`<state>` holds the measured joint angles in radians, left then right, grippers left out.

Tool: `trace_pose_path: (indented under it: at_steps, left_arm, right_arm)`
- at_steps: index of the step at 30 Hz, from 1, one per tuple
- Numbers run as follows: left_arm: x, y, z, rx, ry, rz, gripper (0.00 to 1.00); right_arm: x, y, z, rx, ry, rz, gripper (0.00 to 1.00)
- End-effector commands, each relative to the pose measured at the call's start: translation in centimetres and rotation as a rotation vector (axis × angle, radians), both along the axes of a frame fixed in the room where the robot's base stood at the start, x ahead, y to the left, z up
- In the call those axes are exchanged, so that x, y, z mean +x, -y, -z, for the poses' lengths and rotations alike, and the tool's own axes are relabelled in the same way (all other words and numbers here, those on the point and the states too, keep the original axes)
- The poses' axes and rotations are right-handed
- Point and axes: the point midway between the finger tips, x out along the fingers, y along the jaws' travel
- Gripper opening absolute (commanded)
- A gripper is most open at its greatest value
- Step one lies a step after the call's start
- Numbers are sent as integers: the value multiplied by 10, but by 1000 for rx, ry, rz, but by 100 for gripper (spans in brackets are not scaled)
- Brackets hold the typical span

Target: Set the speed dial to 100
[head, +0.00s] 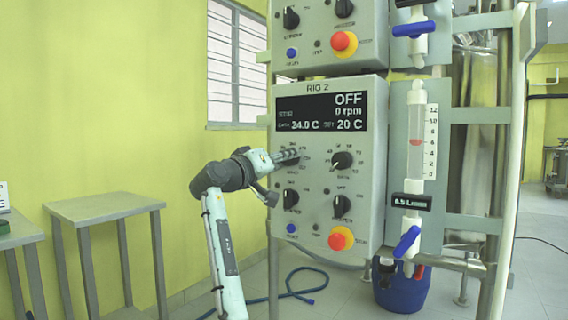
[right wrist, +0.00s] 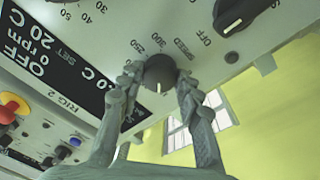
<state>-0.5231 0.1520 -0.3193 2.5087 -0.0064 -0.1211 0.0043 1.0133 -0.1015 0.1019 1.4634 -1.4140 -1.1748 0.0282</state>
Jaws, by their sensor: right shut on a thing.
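The speed dial (right wrist: 158,70) is a dark round knob on the grey panel of RIG 2 (head: 372,190). In the right wrist view it carries a white mark pointing to the picture's bottom, away from the visible labels SPEED, OFF, 300 and 250. My right gripper (right wrist: 158,82) is shut on the dial, one finger on each side. In the head view the right gripper (head: 288,155) reaches the panel's upper left and hides this dial. The display (head: 320,112) reads OFF, 0 rpm, 24.0 C and 20 C. My left gripper is not in view.
Another dial (head: 342,160) sits just right of the gripper, and a dial (head: 291,199) is below it. A red button (head: 341,239) is at the panel's bottom. A glass column (head: 416,140) stands right. A grey table (head: 105,208) stands left; a blue hose lies on the floor.

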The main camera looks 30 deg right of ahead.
Motion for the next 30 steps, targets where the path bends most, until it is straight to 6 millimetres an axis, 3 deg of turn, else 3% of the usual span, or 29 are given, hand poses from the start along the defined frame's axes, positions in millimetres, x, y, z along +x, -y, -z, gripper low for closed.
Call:
trace_pose_path:
  at_steps: [13, 14, 18, 30]
  left_arm:
    - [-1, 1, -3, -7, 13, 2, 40]
    - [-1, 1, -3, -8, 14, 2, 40]
    - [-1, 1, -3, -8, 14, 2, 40]
    - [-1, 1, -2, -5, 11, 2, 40]
  right_arm:
    - [0, 0, 1, 6, 6, 0, 5]
    - [0, 0, 1, 5, 6, 0, 38]
    - [0, 0, 1, 4, 6, 1, 55]
    - [-2, -8, 1, 4, 7, -2, 55]
